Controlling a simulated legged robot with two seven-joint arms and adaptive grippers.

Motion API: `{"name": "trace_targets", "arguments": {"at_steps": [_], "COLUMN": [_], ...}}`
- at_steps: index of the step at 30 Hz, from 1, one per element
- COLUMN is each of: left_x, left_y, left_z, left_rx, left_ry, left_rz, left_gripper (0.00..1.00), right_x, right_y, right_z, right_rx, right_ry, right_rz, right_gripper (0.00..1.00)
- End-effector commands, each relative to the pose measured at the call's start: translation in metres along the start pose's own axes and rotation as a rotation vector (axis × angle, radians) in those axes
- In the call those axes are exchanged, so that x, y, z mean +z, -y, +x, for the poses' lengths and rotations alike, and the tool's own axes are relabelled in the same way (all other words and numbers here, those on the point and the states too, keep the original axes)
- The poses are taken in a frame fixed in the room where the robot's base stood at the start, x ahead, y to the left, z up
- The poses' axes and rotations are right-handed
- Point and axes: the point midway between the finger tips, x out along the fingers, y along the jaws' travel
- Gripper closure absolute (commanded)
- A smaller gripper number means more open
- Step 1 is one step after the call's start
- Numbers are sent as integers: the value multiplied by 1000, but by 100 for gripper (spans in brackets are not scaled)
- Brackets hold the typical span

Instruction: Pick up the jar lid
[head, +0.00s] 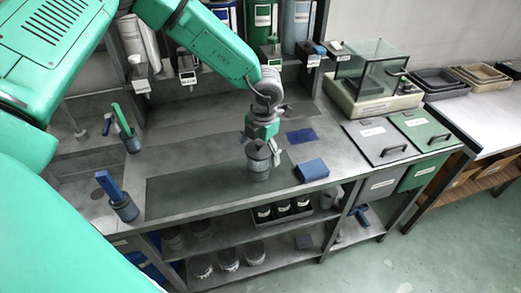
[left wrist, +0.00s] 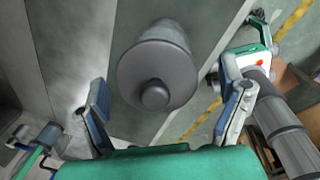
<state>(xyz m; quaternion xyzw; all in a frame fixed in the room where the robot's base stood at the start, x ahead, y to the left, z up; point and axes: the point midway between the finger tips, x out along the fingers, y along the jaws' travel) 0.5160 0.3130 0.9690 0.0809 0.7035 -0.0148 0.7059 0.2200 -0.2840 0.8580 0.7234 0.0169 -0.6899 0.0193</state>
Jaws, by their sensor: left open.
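A dark grey round jar lid (head: 257,151) with a knob sits on a grey jar on the workbench. In the left wrist view, the lid (left wrist: 155,78) and its knob face the camera, with the jar's side visible behind. My left gripper (head: 265,148) is directly above the jar, pointing down, partly covering the lid. Its fingers are open, one on each side of the lid in the left wrist view (left wrist: 166,98), with visible gaps. My right gripper is not in the head view; what seems to be its arm (left wrist: 285,125) shows at the right of the left wrist view.
A blue box (head: 312,170) and a blue pad (head: 301,136) lie right of the jar. Tool cups (head: 124,209) stand at the left. A glass case (head: 371,75) and lidded bins (head: 375,142) stand to the right. The dark mat (head: 190,190) left of the jar is clear.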

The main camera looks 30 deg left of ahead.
Motion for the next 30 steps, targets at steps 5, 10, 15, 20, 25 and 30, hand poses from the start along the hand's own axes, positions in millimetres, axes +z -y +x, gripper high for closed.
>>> {"name": "trace_targets", "arguments": {"at_steps": [5, 10, 15, 20, 25, 30], "left_x": [0, 0, 0, 1, 1, 1], "left_y": [0, 0, 1, -2, -5, -8], "left_z": [0, 0, -1, -19, -54, -84], "left_rx": [0, 1, 3, 1, -1, 0], "left_ry": [0, -2, -3, 3, 5, 3], "left_rz": [-1, -1, -1, -2, -1, 0], "left_gripper": [57, 61, 61, 61, 61, 61], "right_x": [0, 0, 0, 0, 1, 1], "right_y": [0, 0, 0, 0, 0, 0], "right_z": [0, 0, 0, 2, 6, 8], "right_rx": [0, 0, 0, 0, 0, 0], "right_ry": [0, 1, 1, 1, 1, 1], "right_rz": [0, 0, 0, 0, 0, 0], "right_gripper": [60, 60, 60, 60, 60, 60]}}
